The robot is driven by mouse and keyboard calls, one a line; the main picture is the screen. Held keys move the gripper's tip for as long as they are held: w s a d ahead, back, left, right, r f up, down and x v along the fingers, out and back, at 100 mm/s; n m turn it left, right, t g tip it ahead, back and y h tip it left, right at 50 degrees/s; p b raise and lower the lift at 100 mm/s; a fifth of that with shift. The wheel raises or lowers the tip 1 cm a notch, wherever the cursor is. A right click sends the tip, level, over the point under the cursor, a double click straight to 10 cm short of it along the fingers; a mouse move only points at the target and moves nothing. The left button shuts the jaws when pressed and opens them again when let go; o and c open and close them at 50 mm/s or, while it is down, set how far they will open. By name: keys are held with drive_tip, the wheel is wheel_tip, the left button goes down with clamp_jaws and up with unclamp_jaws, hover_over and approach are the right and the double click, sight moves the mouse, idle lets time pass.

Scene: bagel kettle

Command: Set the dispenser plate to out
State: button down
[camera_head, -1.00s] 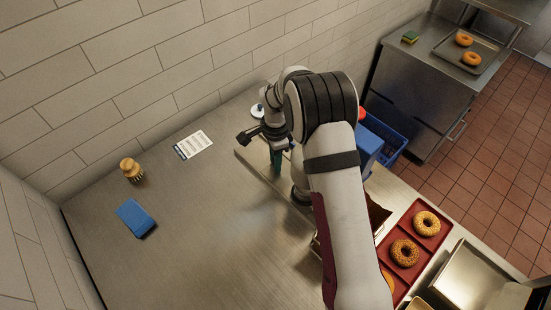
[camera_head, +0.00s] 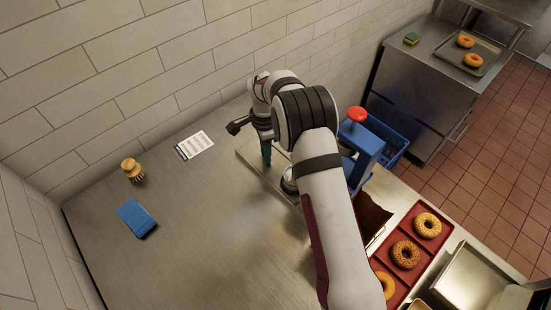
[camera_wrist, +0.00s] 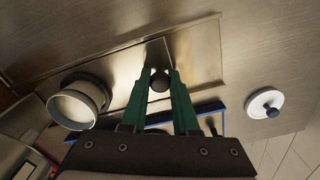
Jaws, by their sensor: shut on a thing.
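A flat metal plate (camera_wrist: 206,72) shows under my fingers in the wrist view. In the head view a metal plate (camera_head: 246,155) lies on the counter, partly covered by my arm. My gripper (camera_wrist: 160,85) is shut on a dark round knob (camera_wrist: 160,79) above the plate, with one green finger on each side. My gripper (camera_head: 266,152) also shows in the head view, pointing down at the plate. The blue dispenser (camera_head: 363,147) with a red top (camera_head: 357,114) stands to the right, partly behind my arm. I cannot tell how far out the plate is.
A round cup-like part (camera_wrist: 78,104) sits left of my fingers in the wrist view. A white disc (camera_wrist: 265,103) with a blue knob lies to the right. A blue crate (camera_head: 388,140) and a red bagel tray (camera_head: 425,245) are at the right.

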sight(255, 148)
drive_tip(key=w+a, duration=0.3)
drive_tip(key=w, duration=0.1)
drive_tip(key=shift+a+f, duration=0.1)
drive_tip(key=shift+a, duration=0.25)
drive_tip(key=shift+w+a, duration=0.3)
drive_tip(key=shift+a, duration=0.15)
drive_tip(key=c, duration=0.7)
unclamp_jaws()
wheel_tip(255, 148, up, 16)
